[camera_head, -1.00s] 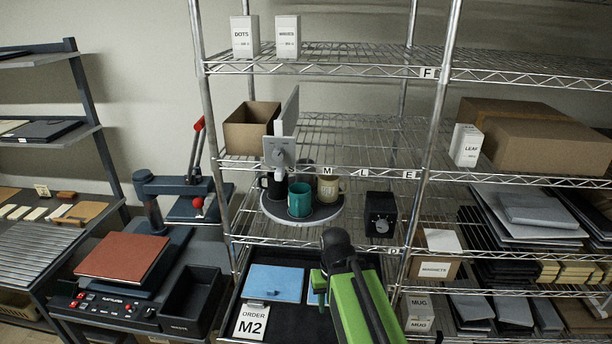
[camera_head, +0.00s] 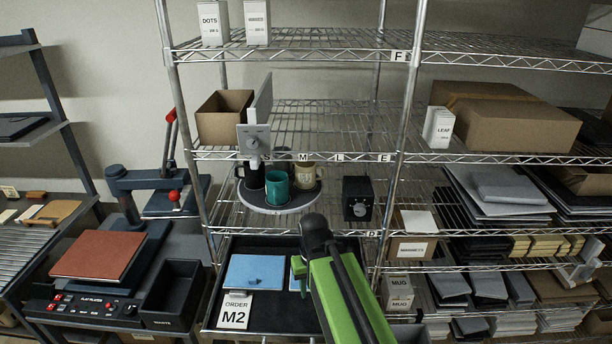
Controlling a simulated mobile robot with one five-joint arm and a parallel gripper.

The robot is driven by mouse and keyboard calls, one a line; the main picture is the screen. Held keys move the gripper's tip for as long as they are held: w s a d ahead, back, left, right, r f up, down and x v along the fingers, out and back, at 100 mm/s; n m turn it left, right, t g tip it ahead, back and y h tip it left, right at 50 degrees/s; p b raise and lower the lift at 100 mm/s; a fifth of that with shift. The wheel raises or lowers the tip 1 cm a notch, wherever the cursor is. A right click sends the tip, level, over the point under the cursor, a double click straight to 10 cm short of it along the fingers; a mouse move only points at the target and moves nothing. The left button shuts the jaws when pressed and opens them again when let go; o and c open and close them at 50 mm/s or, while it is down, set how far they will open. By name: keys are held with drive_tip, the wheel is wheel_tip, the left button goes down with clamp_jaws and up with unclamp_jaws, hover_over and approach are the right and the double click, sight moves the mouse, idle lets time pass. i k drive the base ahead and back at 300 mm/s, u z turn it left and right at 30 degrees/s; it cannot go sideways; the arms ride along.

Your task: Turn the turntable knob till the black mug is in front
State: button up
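The round grey turntable (camera_head: 279,207) stands on the middle shelf. The teal mug (camera_head: 277,188) is at its front. The black mug (camera_head: 251,178) is at its left, partly behind the teal one, and a cream mug (camera_head: 308,178) is at its right. Something darker behind the teal mug is mostly hidden. A black box (camera_head: 357,188) with a pale dial, the knob (camera_head: 358,208), stands right of the turntable, apart from it. My green arm with its black joint rises from the bottom, below and left of the knob.
A grey panel with a dial (camera_head: 253,140) hangs at the shelf edge above the mugs, by a cardboard box (camera_head: 222,118). A dark tray (camera_head: 262,246) with a blue sheet and an M2 order card lies below. A shelf post (camera_head: 399,130) stands right of the knob box.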

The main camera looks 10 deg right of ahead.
sight(360, 209)
drive_tip(key=u, duration=3.05)
drive_tip(key=i, duration=0.85)
drive_tip(key=z, duration=2.8)
